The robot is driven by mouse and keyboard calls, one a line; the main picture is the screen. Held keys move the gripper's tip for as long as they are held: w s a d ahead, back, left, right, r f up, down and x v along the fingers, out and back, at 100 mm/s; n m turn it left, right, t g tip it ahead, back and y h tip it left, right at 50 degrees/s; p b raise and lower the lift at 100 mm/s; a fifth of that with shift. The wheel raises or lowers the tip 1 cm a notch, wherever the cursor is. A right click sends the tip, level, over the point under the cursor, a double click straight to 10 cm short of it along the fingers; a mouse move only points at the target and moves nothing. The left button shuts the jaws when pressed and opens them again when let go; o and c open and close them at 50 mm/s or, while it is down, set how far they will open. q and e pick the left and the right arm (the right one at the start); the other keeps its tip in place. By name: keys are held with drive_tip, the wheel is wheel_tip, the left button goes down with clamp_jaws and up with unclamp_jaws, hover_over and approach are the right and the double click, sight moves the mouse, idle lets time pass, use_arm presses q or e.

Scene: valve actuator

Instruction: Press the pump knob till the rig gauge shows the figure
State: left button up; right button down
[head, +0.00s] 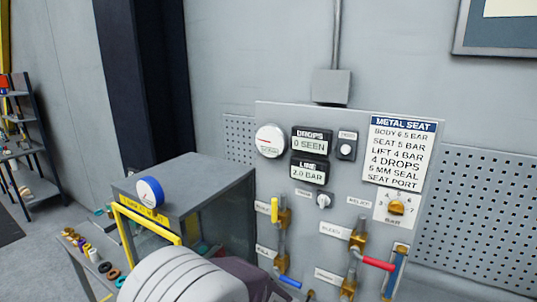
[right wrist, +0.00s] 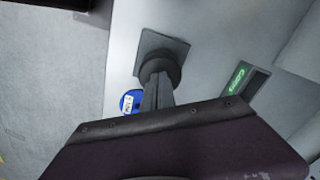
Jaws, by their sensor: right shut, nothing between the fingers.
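In the right wrist view a dark round knob (right wrist: 160,62) stands on a square grey plate. I take it for the pump knob. My right gripper (right wrist: 157,88) is shut and empty, its fingertips at the knob; I cannot tell if they touch. A blue round gauge (right wrist: 130,101) is partly hidden beside the fingers, its figure too small to read. A white dial (head: 270,141) with a red needle is on the panel. My left gripper is out of view.
The panel carries a display (head: 309,172) reading 2.0 bar, a drops display (head: 311,144) reading 0 seen, and a sign (head: 398,150) listing seat 5 bar. Valves with coloured handles (head: 378,263) stick out below. Loose rings (head: 113,273) lie on a bench left.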

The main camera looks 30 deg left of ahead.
drive_tip(key=shift+f+b, duration=1.05)
drive_tip(key=shift+f, duration=0.45)
drive_tip(key=shift+r, duration=0.1)
wheel_tip(320, 180, up, 7)
drive_tip(key=p, duration=0.5)
drive_tip(key=shift+f+p, duration=0.2)
drive_tip(key=shift+p, duration=0.15)
drive_tip(key=shift+f, duration=0.2)
idle(0.4)
drive_tip(key=shift+f+b, duration=2.6)
drive_tip(key=shift+f, duration=0.6)
drive_tip(key=shift+r+p, duration=2.8)
drive_tip(key=shift+r, duration=0.6)
